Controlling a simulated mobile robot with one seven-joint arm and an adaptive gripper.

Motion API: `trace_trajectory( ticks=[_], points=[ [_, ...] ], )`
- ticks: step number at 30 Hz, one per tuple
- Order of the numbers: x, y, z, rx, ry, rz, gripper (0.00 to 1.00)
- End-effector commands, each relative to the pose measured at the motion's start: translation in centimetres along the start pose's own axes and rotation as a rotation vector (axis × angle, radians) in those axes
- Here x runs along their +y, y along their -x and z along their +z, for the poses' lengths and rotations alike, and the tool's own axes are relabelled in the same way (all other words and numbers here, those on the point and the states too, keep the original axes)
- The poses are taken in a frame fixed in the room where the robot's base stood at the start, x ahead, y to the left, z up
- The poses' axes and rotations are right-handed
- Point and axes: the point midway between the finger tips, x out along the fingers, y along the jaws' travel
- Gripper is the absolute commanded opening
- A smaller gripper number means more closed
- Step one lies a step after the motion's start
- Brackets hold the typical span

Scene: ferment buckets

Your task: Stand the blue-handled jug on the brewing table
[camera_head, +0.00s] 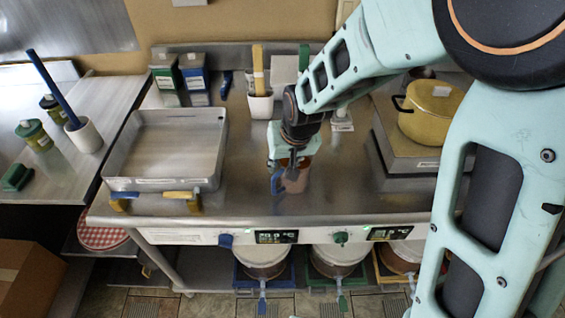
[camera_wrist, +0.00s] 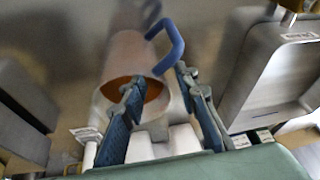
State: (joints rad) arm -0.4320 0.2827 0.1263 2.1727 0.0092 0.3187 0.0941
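The jug (camera_head: 299,180) is a pale pinkish cylinder with a blue handle, at the middle of the steel brewing table (camera_head: 350,190). In the wrist view the jug (camera_wrist: 130,52) shows a round brownish mouth, with its blue handle (camera_wrist: 168,42) toward the upper right. It looks upright; my gripper partly hides it in the head view, and I cannot tell its base contact. My gripper (camera_head: 286,168) is at the jug's top. In the wrist view its fingers (camera_wrist: 158,80) are apart, one overlapping the mouth, the other just right of the rim near the handle.
A metal tray with yellow and blue handles (camera_head: 165,185) stands left. White utensil pots (camera_head: 260,106) and cartons (camera_head: 195,85) stand behind. A yellow pot (camera_head: 428,120) sits on a raised unit at right. Lidded buckets (camera_head: 262,258) stand under the table. Bare steel lies right of the jug.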

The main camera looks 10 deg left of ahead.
Motion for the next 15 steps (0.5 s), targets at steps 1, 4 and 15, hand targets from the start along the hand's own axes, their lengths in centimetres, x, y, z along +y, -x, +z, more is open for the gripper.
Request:
trace_trajectory(
  ticks=[1, 4, 15],
  points=[
    [0.0, 1.1, -0.2, 0.002, 0.000, 0.000, 0.28],
    [0.0, 2.9, -0.3, 0.002, 0.000, 0.000, 0.28],
    [0.0, 9.5, -0.2, 0.002, 0.000, 0.000, 0.28]
  ],
)
